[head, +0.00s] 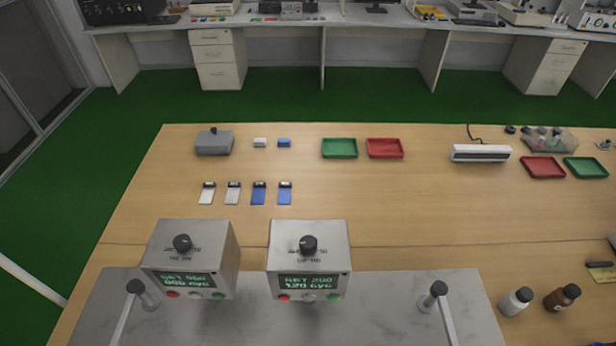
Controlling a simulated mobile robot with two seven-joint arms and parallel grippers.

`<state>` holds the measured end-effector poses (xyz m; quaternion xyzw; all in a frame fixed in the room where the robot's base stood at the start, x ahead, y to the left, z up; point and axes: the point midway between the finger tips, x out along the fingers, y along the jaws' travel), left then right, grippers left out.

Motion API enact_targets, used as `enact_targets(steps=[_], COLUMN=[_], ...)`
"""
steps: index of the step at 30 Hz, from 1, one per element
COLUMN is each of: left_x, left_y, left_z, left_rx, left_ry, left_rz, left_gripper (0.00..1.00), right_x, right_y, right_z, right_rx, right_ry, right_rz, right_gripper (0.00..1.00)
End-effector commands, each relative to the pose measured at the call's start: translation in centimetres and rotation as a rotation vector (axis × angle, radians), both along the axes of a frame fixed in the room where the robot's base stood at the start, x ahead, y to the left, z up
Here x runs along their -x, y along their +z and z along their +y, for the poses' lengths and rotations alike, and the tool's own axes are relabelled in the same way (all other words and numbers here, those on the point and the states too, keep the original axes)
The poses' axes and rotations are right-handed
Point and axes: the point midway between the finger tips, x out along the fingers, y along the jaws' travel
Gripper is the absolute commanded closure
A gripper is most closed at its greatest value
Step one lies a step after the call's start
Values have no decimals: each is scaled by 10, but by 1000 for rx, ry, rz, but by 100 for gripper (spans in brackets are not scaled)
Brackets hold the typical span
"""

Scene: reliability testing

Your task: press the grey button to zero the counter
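Two grey metal control boxes stand at the front of the bench. The left box (219,243) and the right box (338,240) each have a black knob on top and a lit green display in front. The left display (184,280) is hard to read; the right display (308,284) seems to read 200 above 120 cyc. Below each display is a row of buttons: red at left, pale grey in the middle, green at right. The grey buttons are on the left box (195,295) and right box (308,298). Neither of my grippers shows.
A grey metal plate (390,320) lies under the boxes, with black-capped levers at its left (135,287) and right (438,289). Bottles (517,301) stand at right. Small white and blue parts (259,193), green (339,148) and red trays (385,148) lie behind.

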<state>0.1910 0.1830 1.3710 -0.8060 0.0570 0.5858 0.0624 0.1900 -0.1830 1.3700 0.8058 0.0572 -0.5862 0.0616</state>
Motion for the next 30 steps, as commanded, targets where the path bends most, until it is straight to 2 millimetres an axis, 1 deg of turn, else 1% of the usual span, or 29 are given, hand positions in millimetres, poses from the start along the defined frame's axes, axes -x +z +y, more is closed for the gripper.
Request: enact_targets(steps=[1,6,7,30], left_x=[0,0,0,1], left_y=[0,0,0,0], left_z=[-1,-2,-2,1], left_rx=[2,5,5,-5], left_ry=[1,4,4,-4], left_rz=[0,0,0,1], left_gripper=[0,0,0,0], right_x=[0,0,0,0], right_y=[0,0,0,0], right_z=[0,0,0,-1], right_rx=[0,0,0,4], right_ry=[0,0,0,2], right_rz=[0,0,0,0], right_gripper=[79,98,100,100])
